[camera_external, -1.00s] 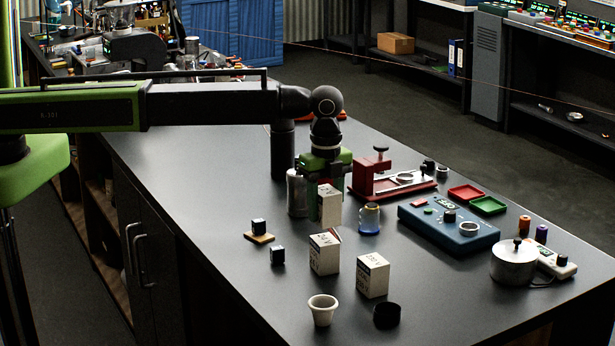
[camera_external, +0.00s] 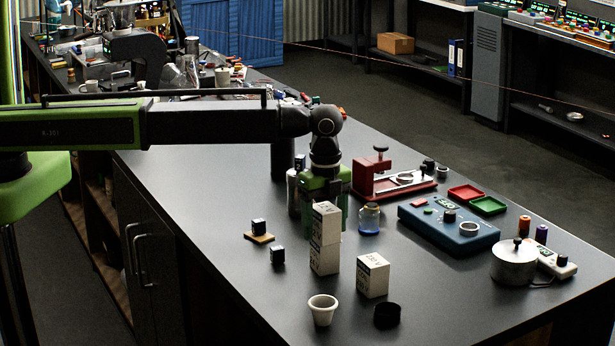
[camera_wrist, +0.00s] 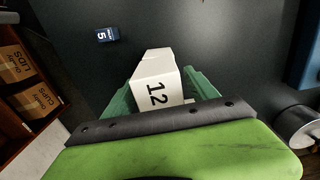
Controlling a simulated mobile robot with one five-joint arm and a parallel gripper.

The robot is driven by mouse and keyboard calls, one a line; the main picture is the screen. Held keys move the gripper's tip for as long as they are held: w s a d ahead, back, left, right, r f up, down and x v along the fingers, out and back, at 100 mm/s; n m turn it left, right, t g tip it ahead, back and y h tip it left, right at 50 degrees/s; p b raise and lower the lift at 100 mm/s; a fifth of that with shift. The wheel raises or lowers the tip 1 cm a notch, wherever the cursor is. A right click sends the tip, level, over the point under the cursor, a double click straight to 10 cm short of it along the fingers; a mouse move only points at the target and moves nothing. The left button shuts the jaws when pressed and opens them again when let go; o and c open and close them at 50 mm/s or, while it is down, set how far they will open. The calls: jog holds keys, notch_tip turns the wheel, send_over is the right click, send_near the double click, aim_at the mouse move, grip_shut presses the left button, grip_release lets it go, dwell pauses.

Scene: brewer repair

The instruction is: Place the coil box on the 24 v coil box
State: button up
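The coil box (camera_external: 325,223), a white carton, stands upright on top of the 24 V coil box (camera_external: 324,258), and their sides look nearly in line. My gripper (camera_external: 325,208) is lowered over the stack from behind. In the wrist view the upper box (camera_wrist: 156,85) shows a "12" and sits between my green fingers (camera_wrist: 160,95). The fingers look spread, with a small gap at the right of the box; contact on the left is unclear. The lower box is mostly hidden in the wrist view.
A second white carton (camera_external: 373,275) stands just right of the stack. A glass jar (camera_external: 369,218) stands close behind right, with a blue device (camera_external: 448,226) beyond.

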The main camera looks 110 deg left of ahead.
aim_at(323, 208)
jog(key=shift+r, duration=0.1)
notch_tip(323, 208, up, 12)
jog(key=p, duration=1.2)
jog(key=shift+r+p, duration=0.2)
jog(key=shift+p, duration=0.1)
jog(key=shift+f, duration=0.1)
jog(key=shift+s+d, duration=0.15)
jog(key=s+d+n, duration=0.9)
jog(key=s+d, duration=1.2)
jog(key=s, duration=0.1)
jog(key=shift+s+d, duration=0.15)
jog(key=shift+d, duration=0.1)
